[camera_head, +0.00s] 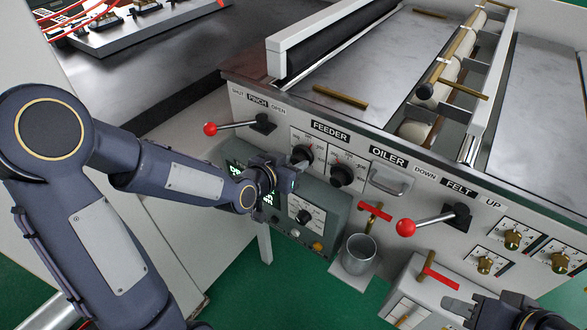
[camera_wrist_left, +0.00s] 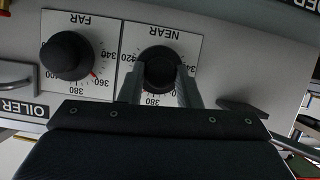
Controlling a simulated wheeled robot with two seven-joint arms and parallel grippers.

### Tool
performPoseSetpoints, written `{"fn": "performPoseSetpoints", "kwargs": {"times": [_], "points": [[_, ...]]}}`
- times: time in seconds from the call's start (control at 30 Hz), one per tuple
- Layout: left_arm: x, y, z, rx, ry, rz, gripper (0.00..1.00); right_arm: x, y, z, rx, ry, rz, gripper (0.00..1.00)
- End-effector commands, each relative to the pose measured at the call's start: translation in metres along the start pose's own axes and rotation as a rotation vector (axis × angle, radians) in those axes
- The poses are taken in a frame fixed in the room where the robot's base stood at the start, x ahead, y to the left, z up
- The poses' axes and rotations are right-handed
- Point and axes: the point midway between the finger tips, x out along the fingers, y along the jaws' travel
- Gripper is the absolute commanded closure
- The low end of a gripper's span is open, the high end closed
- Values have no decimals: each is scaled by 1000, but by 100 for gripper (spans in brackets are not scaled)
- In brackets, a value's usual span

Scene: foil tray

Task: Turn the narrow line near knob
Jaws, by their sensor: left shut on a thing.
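The NEAR knob (camera_wrist_left: 160,68) is a round black knob on a white dial plate with printed numbers, upside down in the left wrist view. In the head view it (camera_head: 303,153) is the left of two knobs under the FEEDER label. My left gripper (camera_wrist_left: 158,88) is shut on it, one finger on each side. It also shows in the head view (camera_head: 297,167), reaching the panel from the left. The fingers hide the knob's sides, and its pointer is hard to make out. My right gripper (camera_head: 455,304) is at the bottom right, away from the knob; its jaw opening is unclear.
The FAR knob (camera_wrist_left: 68,55) is close beside, its red mark near 360. A red-balled PINCH lever (camera_head: 210,129) sticks out on the left. A drawer-like handle (camera_head: 390,183), a red-balled FELT lever (camera_head: 406,227) and a grey cup (camera_head: 358,255) are to the right.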

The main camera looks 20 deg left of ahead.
Motion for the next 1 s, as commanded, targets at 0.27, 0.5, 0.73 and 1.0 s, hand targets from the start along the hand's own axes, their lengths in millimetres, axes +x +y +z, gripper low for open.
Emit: {"fn": "performPoseSetpoints", "kwargs": {"times": [0.27,0.5,0.73,1.0], "points": [[0,-4,0,-192,-9,76,93,4,2,2,0,0,0,64],[-1,-4,-1,-310,-14,126,93,-6,-3,-3,0,0,0,64],[0,-4,0,-363,-14,150,93,-10,-4,-5,0,0,0,64],[0,-4,1,-371,-14,154,93,-10,-4,-5,0,0,0,64]]}}
